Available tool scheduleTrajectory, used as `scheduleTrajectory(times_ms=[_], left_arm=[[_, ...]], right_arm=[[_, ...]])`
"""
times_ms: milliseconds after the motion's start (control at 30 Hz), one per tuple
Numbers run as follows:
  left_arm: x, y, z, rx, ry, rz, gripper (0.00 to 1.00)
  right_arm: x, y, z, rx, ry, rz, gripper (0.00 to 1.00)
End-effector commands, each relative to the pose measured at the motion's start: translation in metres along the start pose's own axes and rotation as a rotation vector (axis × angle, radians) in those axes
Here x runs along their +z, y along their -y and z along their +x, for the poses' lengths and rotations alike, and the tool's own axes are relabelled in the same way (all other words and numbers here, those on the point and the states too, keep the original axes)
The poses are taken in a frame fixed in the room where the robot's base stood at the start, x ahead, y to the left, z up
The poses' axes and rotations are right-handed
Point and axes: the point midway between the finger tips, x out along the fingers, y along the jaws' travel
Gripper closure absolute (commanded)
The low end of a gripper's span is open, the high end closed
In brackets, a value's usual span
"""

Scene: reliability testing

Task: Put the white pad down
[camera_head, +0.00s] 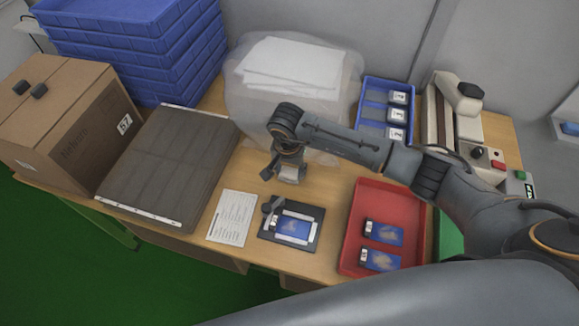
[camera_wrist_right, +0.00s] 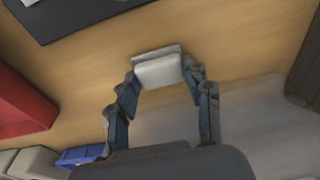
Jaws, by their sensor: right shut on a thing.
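The white pad (camera_wrist_right: 158,71) is a small white block between the two fingertips of my right gripper (camera_wrist_right: 160,78) in the right wrist view. The right gripper is shut on it. In the head view my right gripper (camera_head: 285,170) points down over the wooden table, behind the black plate and in front of the plastic bag. The pad shows there as a small pale piece (camera_head: 291,175) under the fingers. I cannot tell whether it touches the table. My left gripper is not in view.
The black plate (camera_head: 310,243) holds a blue-and-white card. A paper sheet (camera_head: 232,217) lies left of it, a red tray (camera_head: 351,255) with two blue cards right. A clear bag of white sheets (camera_head: 290,65), blue bin (camera_head: 372,84), grey board (camera_head: 170,150) and cardboard box (camera_head: 50,125) surround them.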

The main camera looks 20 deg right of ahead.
Motion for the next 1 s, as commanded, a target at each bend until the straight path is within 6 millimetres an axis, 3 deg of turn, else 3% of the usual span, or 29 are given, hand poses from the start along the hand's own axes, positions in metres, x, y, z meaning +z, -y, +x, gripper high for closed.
scheduleTrajectory(times_ms=[200,233,300,767,1000], left_arm=[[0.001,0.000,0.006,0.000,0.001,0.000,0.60],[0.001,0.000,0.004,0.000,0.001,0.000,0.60],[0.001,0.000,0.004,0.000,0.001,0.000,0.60],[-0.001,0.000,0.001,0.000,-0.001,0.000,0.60],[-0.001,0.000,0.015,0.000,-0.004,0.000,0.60]], right_arm=[[0.000,0.000,0.005,0.000,-0.001,0.000,1.00],[0.000,0.000,0.003,0.000,-0.001,0.000,0.44],[0.000,0.000,0.003,0.000,0.000,0.001,0.30],[-0.001,0.000,-0.004,-0.001,-0.002,0.000,0.28],[-0.002,0.000,-0.051,-0.003,-0.006,-0.002,0.28]])
